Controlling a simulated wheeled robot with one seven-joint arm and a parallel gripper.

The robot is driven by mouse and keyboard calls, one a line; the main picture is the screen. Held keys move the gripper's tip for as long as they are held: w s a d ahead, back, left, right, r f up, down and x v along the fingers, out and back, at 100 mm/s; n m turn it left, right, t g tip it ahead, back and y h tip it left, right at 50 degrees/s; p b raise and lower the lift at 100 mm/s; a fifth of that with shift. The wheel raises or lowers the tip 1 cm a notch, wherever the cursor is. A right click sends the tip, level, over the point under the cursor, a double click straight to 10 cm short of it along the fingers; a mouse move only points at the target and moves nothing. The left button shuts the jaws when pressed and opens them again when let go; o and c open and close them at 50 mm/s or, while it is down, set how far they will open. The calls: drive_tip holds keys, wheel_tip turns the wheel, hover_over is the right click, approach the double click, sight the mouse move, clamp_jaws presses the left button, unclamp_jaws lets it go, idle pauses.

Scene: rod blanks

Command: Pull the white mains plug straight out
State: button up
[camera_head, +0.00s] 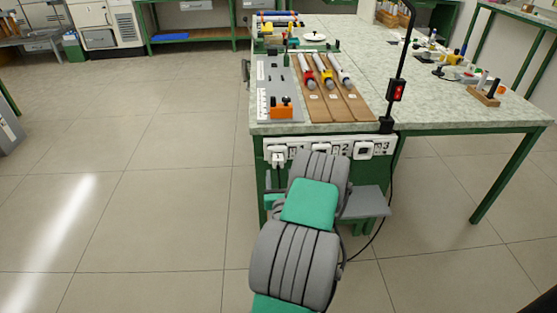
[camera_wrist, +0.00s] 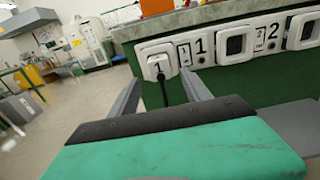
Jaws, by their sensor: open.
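The white mains plug (camera_wrist: 157,66), marked 1, sits in the leftmost place of the socket strip on the bench front. A dark cord hangs from its underside. In the head view the plug (camera_head: 277,154) is at the left end of the strip, just above my gripper. My gripper (camera_wrist: 160,79) is open, with its two grey fingers pointing at the plug, one toward each side of it. Nothing is held between the fingers. I cannot tell how far the fingertips are from the plug. My arm hides part of the strip in the head view.
Two more sockets sit right of the plug, the middle one (camera_wrist: 235,43) and the right one (camera_head: 363,150). A grey shelf (camera_head: 366,203) juts out below them. A post with a red switch (camera_head: 397,90) stands at the bench corner. Floor on the left is clear.

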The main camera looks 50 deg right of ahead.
sight(278, 166)
drive_tip(key=p+x, duration=0.6)
drive_tip(key=shift+w+r+p, duration=0.15)
drive_tip(key=shift+r+p, duration=0.1)
drive_tip(key=shift+p, duration=0.05)
drive_tip(key=shift+w+d+f+p, duration=0.25)
drive_tip(key=shift+w+d+p, duration=0.15)
drive_tip(key=shift+d+p, duration=0.1)
drive_tip(key=shift+c, duration=0.2)
clamp_jaws()
drive_tip(key=shift+s+f, duration=0.1)
idle(0.3)
drive_tip(key=shift+a+b, duration=0.15)
drive_tip(key=shift+b, duration=0.2)
drive_tip(key=shift+s+a+b, duration=0.35)
drive_tip(key=shift+s+b, duration=0.05)
drive_tip(key=shift+b, duration=0.05)
drive_tip(key=shift+a, duration=0.1)
